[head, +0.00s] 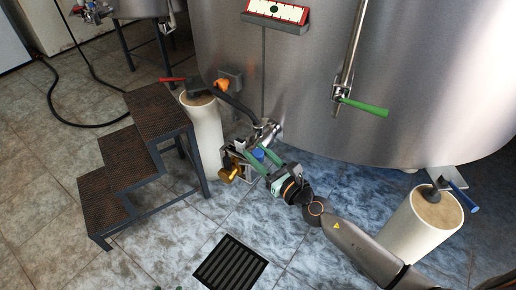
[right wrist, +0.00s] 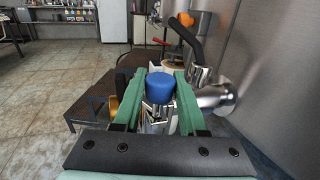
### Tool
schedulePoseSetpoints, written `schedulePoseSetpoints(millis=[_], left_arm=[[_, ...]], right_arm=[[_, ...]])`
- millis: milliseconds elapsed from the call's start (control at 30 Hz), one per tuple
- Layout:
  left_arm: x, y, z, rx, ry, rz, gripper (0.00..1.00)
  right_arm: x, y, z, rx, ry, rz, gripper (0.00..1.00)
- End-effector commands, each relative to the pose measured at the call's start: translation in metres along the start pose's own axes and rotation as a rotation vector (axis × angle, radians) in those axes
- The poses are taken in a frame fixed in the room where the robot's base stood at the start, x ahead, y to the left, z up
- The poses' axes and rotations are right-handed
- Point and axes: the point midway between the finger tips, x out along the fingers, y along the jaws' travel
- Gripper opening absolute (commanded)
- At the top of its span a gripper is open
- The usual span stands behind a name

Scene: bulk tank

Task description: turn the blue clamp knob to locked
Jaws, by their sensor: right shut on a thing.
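The blue clamp knob (right wrist: 160,87) sits between the two green fingers of my right gripper (right wrist: 157,95) in the right wrist view. The gripper is shut on it. In the head view the blue knob (head: 258,154) shows as a small patch at the tips of my right gripper (head: 257,160), beside the steel outlet pipe (head: 268,131) of the tank. Which way the knob is turned cannot be told. My left gripper is not in view.
The big steel tank (head: 300,80) stands behind the outlet. A brass fitting (head: 229,172) hangs just left of the gripper. Dark steps (head: 127,155) stand at left, a white post (head: 203,125) behind them. A floor drain (head: 230,263) lies in front. A green-handled lever (head: 364,106) is at upper right.

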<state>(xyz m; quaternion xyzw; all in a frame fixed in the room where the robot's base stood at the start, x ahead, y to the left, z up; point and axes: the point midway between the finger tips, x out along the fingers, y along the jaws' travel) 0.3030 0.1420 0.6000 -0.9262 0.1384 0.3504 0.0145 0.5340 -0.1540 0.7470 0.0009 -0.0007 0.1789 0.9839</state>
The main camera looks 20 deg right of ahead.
Motion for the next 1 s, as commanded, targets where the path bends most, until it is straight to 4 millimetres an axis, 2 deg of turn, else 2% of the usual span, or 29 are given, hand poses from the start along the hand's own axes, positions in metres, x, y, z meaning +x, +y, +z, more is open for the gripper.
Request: schedulePoseSetpoints(millis=[267, 500, 800, 1000], left_arm=[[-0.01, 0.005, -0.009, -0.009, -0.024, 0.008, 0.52], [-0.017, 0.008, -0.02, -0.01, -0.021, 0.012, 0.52], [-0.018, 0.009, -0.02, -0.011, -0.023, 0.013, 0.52], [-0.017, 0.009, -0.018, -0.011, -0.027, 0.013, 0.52]], right_arm=[[0.001, -0.001, 0.005, 0.001, -0.002, -0.115, 0.0], [0.001, 0.0, 0.004, 0.003, -0.001, -0.288, 0.0], [0.001, -0.001, 0.002, -0.001, -0.003, -0.445, 0.0], [0.0, -0.001, 0.002, -0.003, -0.003, -0.489, 0.0]])
